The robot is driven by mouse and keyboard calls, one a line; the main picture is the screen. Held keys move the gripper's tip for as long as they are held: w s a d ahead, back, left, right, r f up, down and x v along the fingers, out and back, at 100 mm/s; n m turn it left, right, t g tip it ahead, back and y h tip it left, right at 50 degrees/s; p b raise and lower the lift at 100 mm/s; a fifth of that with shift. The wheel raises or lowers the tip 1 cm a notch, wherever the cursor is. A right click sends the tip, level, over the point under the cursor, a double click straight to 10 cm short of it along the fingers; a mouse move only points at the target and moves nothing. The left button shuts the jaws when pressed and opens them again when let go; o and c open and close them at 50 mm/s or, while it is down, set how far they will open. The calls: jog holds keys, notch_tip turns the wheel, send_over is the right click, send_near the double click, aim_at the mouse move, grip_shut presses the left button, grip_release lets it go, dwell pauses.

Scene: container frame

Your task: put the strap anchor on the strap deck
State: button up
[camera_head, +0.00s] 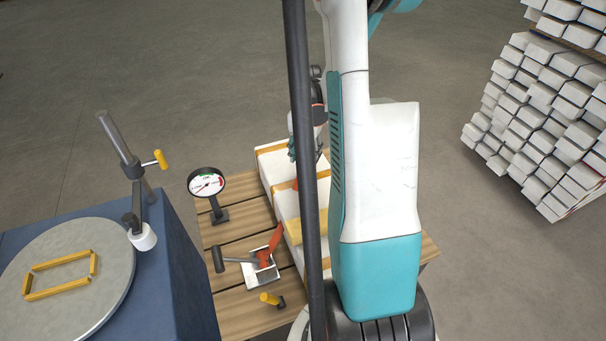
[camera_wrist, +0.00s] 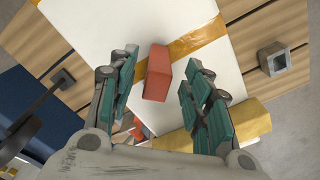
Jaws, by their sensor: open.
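A red block, likely the strap anchor (camera_wrist: 157,72), lies on a white surface in the wrist view. A little red also shows on the white box in the head view. That white box with orange bands, likely the strap deck (camera_wrist: 95,30), stands on a wooden pallet; its white top also shows in the head view (camera_head: 284,203). My gripper (camera_wrist: 162,58) is open, and the red block appears between its two fingers. I cannot tell how far above the block the fingertips are. In the head view my arm and a dark post hide much of the box.
A yellow block (camera_head: 312,224) lies against the box. A dial gauge (camera_head: 207,183), a mallet (camera_head: 236,260) and a red-handled tool (camera_head: 270,245) stand or lie on the pallet (camera_head: 238,235). A blue bench with a round plate (camera_head: 110,300) is at left. Stacked white bars (camera_head: 545,120) stand at right.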

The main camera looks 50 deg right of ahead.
aim_at(303, 169)
jog(key=shift+a+f+b, duration=0.2)
jog(key=shift+f+b, duration=0.5)
jog(key=shift+f, duration=0.75)
jog(key=shift+a+f+b, duration=0.2)
jog(key=shift+f+b, duration=0.5)
jog(key=shift+f, duration=0.75)
jog(key=shift+c, duration=0.6)
grip_shut()
